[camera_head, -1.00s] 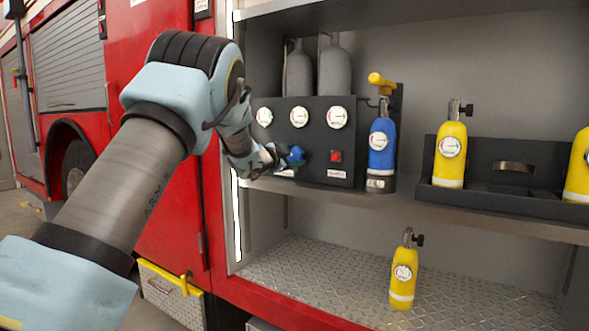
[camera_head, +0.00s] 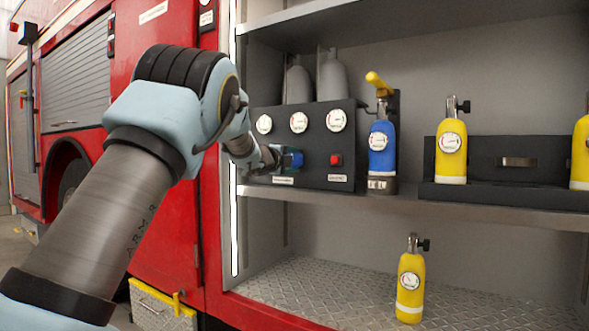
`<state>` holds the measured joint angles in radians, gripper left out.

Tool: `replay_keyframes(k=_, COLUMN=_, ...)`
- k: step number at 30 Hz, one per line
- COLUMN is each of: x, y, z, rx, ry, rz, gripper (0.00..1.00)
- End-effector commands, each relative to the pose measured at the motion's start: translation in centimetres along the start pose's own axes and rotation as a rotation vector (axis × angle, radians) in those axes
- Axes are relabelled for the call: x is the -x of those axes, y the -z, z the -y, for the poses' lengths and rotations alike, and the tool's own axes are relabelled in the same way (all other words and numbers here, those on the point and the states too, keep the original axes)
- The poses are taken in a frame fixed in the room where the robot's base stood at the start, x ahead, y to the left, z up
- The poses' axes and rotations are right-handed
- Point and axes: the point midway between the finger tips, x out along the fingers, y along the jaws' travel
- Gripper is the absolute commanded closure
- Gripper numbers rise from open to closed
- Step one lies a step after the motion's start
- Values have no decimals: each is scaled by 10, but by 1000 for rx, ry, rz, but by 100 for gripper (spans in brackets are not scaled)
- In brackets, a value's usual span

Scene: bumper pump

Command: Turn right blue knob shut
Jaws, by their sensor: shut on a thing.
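The blue knob (camera_head: 293,159) is on the front of the dark pump panel (camera_head: 312,170), below its row of white gauges. My gripper (camera_head: 281,159) reaches in from the left and is shut on the blue knob. The fingers cover the knob's left part, so its pointer or marking cannot be read. Only one blue knob shows; the panel further left is hidden behind my gripper and arm.
A red button (camera_head: 336,160) sits right of the knob. A blue cylinder (camera_head: 381,155) with a yellow handle stands beside the panel. Yellow cylinders stand in a black rack (camera_head: 505,192) and on the lower floor (camera_head: 411,285). The shelf edge (camera_head: 470,214) runs below.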

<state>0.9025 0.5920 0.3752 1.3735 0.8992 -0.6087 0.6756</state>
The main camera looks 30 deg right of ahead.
Motion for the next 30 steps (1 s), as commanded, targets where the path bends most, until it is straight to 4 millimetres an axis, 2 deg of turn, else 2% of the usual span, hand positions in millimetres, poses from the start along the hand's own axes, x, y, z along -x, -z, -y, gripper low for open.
replay_keyframes(k=1, x=-1, y=2, z=-5, rx=-14, ry=-4, rz=-2, gripper=89)
replay_keyframes(k=20, x=-1, y=2, z=-4, rx=-63, ry=-5, rz=0, gripper=89)
replay_keyframes(k=21, x=-1, y=2, z=-4, rx=-63, ry=-5, rz=0, gripper=31)
replay_keyframes(k=28, x=0, y=1, z=-2, rx=-62, ry=-3, rz=1, gripper=5)
replay_keyframes(k=30, x=0, y=1, z=-2, rx=-62, ry=-2, rz=2, gripper=5)
